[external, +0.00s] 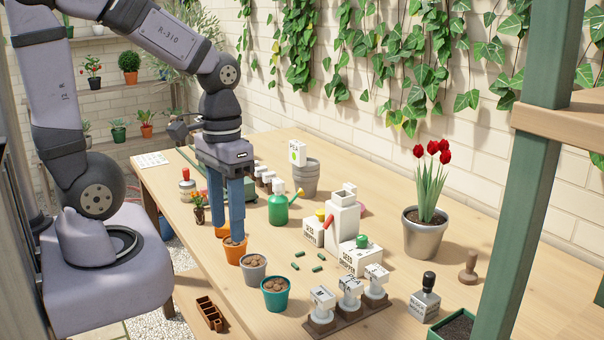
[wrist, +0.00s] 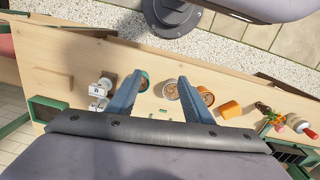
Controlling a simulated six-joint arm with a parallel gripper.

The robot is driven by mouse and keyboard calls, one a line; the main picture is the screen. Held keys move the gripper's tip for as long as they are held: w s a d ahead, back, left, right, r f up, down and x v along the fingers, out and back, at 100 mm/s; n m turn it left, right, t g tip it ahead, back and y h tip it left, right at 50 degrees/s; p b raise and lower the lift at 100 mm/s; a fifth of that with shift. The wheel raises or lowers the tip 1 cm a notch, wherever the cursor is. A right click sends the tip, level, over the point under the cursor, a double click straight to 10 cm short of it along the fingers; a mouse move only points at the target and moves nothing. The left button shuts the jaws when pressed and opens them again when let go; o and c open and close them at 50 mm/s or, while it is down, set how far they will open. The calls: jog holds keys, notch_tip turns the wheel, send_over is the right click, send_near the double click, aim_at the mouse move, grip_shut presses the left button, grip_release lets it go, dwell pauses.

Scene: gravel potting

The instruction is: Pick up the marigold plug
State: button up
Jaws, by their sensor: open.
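The marigold plug (external: 199,214) is a small dark root plug with green leaves and orange-red flowers, standing on the bench left of my gripper in the external view. It also shows in the wrist view (wrist: 262,108), to the right of both fingers. My gripper (external: 228,233) points down with its blue fingers apart and nothing held between them. In the external view its tips overlap the orange pots. In the wrist view my gripper (wrist: 158,82) has the grey pot between its fingers below, and the plug is outside them.
An orange pot with brown pebbles (external: 237,254), a grey pot (external: 253,270) and a teal pot (external: 275,295) stand in a row along the front edge. A red-topped jar (external: 186,188) stands behind the plug. A green watering can (external: 281,209) is farther back.

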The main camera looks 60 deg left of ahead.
jog(key=w+a+f+n+t+h+b, duration=0.4)
jog(key=n+h, duration=0.3)
jog(key=n, duration=0.7)
notch_tip(320, 180, up, 4)
jog(key=n+t+y+b, duration=0.4)
jog(key=n+t+y, duration=0.4)
jog(key=n+t, duration=0.9)
send_over(199, 209)
jog(key=r+v, duration=0.1)
jog(key=v, duration=0.2)
jog(key=n+g, duration=0.4)
notch_tip(199, 209, down, 16)
jog(key=shift+s+a+r, duration=0.15)
jog(key=shift+s+r, duration=0.05)
jog(key=shift+f, duration=0.35)
jog(key=shift+w+a+f+p, duration=0.1)
jog(key=shift+w+f+p, duration=0.2)
jog(key=shift+w, duration=0.9)
jog(key=shift+w+d+f+p, duration=0.15)
jog(key=shift+w+p, duration=0.3)
jog(key=shift+w, duration=0.8)
jog(key=shift+w+a+f+p, duration=0.2)
jog(key=shift+w+p, duration=0.15)
jog(key=shift+w, duration=0.85)
jog(key=c, duration=1.1)
